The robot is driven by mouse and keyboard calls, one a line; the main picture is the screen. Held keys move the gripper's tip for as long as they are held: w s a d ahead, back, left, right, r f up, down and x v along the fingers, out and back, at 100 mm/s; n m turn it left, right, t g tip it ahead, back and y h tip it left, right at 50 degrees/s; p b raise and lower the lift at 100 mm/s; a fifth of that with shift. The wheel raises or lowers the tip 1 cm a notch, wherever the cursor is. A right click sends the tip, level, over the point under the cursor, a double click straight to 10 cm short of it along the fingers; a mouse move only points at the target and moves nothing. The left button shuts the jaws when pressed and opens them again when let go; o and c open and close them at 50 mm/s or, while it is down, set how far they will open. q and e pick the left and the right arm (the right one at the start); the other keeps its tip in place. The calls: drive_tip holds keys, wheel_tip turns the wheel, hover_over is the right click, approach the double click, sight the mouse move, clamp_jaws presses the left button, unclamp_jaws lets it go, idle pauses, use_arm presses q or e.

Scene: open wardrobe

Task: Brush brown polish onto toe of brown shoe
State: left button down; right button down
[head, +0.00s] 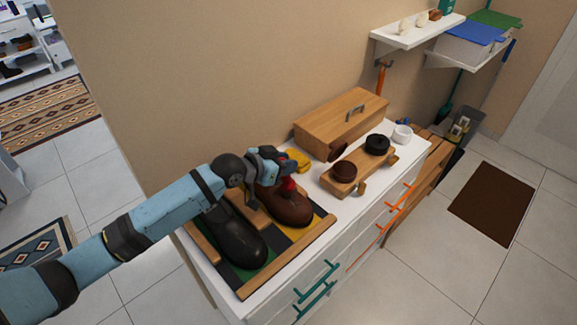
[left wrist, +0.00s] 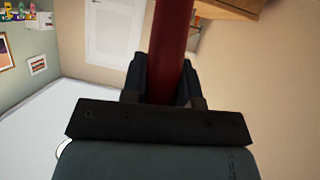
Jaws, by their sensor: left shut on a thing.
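The brown shoe (head: 287,209) lies in the right bay of the shoe tray (head: 290,258) on the white cabinet, its toe toward the front. My left gripper (head: 277,172) is above this shoe and shut on a red-handled tool, taken as the brush (head: 287,185). Its dark red handle (left wrist: 172,45) stands between the jaws (left wrist: 167,85) in the left wrist view. The brush's lower end is too small to tell if it touches the shoe. A dark brown polish tin (head: 344,172) sits on a wooden stand (head: 352,185) to the right. My right gripper is not in view.
A black shoe (head: 236,241) fills the tray's left bay. A black tin (head: 377,144) and a white cup (head: 402,134) stand at the right. A wooden box (head: 335,122) is behind them, and a yellow thing (head: 298,160) lies beside my gripper. Cabinet top (head: 318,190) is bare between tray and stand.

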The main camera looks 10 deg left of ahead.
use_arm(q)
drive_tip(key=shift+s+d+f+p, duration=0.2)
drive_tip(key=shift+s+d+p, duration=0.35)
drive_tip(key=shift+d, duration=0.3)
drive_tip(key=shift+w+a+f, duration=0.1)
drive_tip(key=shift+a, duration=0.05)
drive_tip(key=shift+p, duration=0.55)
drive_tip(key=shift+s+d+f+p, duration=0.15)
drive_tip(key=shift+s+d+p, duration=0.4)
drive_tip(key=shift+d, duration=0.35)
